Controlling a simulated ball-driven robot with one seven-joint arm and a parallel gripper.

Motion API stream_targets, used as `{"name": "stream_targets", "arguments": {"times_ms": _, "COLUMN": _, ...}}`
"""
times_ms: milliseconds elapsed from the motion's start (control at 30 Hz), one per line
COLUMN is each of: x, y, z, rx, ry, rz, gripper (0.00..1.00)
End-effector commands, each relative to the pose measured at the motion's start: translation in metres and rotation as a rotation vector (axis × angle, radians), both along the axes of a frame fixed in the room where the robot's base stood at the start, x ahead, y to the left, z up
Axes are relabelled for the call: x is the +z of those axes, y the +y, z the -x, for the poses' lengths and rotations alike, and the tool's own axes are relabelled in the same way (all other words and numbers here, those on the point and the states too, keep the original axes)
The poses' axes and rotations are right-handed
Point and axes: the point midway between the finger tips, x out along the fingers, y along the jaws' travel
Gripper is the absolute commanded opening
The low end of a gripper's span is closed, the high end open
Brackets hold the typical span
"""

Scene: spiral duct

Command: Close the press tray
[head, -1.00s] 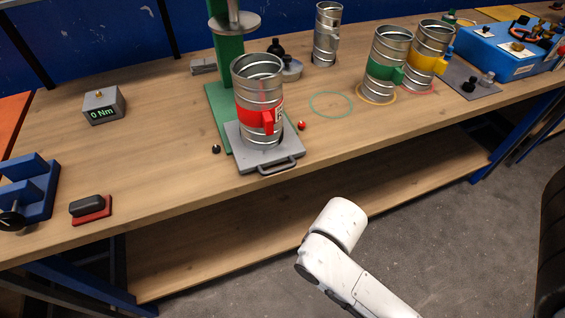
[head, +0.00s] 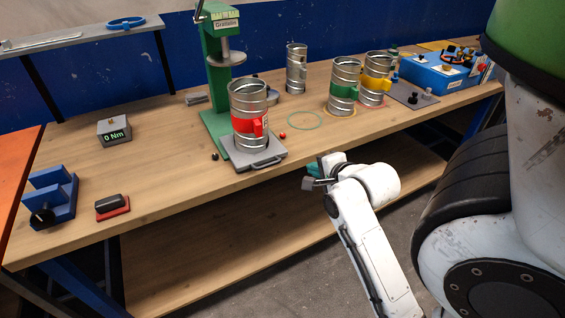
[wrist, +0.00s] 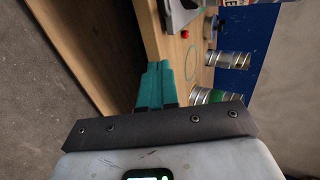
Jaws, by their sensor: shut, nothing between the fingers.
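The grey press tray (head: 238,159) is out in front of the green press (head: 217,75), its dark handle (head: 266,162) over the bench's front edge side. A metal duct with a red band (head: 247,115) stands upright on the tray. A grey part of the tray (wrist: 182,15) also shows at the top of the wrist view. My gripper (head: 315,169) is right of the tray handle, apart from it, in front of the bench. In the wrist view its teal fingers (wrist: 159,68) are together and empty, partly overlapping the bench edge.
Ducts with green (head: 344,88) and yellow (head: 376,82) bands and a plain duct (head: 296,70) stand further right. A small red ball (head: 282,135) and a black one (head: 214,156) flank the tray. Open floor lies before the bench (head: 165,185).

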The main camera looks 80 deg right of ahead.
Motion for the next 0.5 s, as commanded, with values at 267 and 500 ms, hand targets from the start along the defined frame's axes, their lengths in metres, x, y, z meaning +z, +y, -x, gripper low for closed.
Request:
{"name": "stream_targets", "arguments": {"times_ms": 267, "x": -0.021, "y": -0.027, "z": -0.026, "rx": 0.003, "ry": 0.000, "rz": -0.003, "gripper": 0.00}}
{"name": "stream_targets", "arguments": {"times_ms": 500, "x": -0.044, "y": -0.059, "z": -0.052, "rx": 0.003, "ry": 0.001, "rz": -0.003, "gripper": 0.00}}
